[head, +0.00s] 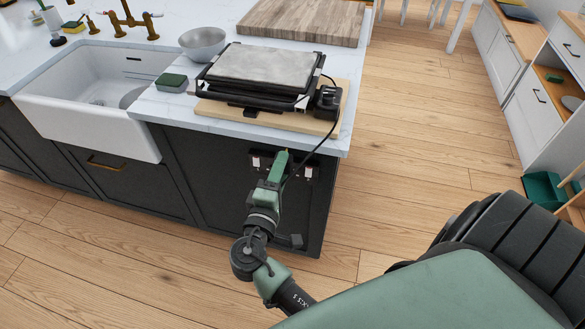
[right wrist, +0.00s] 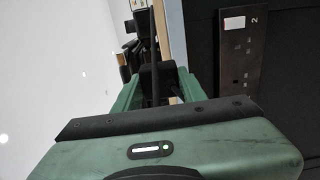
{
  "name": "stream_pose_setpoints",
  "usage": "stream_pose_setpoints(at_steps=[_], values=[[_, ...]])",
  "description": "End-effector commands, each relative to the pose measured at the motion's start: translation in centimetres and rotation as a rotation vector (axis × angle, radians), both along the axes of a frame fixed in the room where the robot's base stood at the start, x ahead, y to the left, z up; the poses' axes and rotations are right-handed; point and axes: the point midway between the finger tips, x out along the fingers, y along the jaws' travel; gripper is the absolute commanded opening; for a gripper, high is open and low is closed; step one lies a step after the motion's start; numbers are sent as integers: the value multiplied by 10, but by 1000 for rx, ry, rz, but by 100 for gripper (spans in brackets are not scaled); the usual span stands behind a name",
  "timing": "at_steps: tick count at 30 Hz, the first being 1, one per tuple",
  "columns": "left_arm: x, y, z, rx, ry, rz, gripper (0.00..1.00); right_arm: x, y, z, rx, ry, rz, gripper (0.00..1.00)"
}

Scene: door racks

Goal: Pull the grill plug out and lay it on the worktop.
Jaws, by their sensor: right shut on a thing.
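The grill (head: 262,70), with a grey flat top and black body, stands on a wooden board on the white worktop (head: 220,126). Its black cable (head: 318,143) hangs over the worktop edge to my right gripper (head: 279,160), in front of the dark cabinet end. In the right wrist view, my green fingers (right wrist: 152,88) are shut on the black plug (right wrist: 157,76), with the cable rising beyond it. The socket panel (right wrist: 238,50) is to the right there, apart from the plug; it also shows behind the gripper in the head view (head: 311,170). My left gripper is not in view.
A green sponge (head: 172,82) and a grey bowl (head: 202,43) stand left of the grill, beside the white sink (head: 90,80). A large chopping board (head: 303,20) lies behind. Bare worktop shows along the front edge, left of the wooden board.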

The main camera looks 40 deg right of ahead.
Motion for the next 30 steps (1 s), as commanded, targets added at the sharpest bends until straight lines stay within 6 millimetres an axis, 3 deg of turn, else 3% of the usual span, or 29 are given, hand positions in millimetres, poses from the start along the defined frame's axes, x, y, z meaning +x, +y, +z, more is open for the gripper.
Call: stream_pose_setpoints(at_steps=[15,30], values=[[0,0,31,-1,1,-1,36,0,0,39,0,0,0,0],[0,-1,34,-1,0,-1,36,1,0,43,0,0,0,0]])
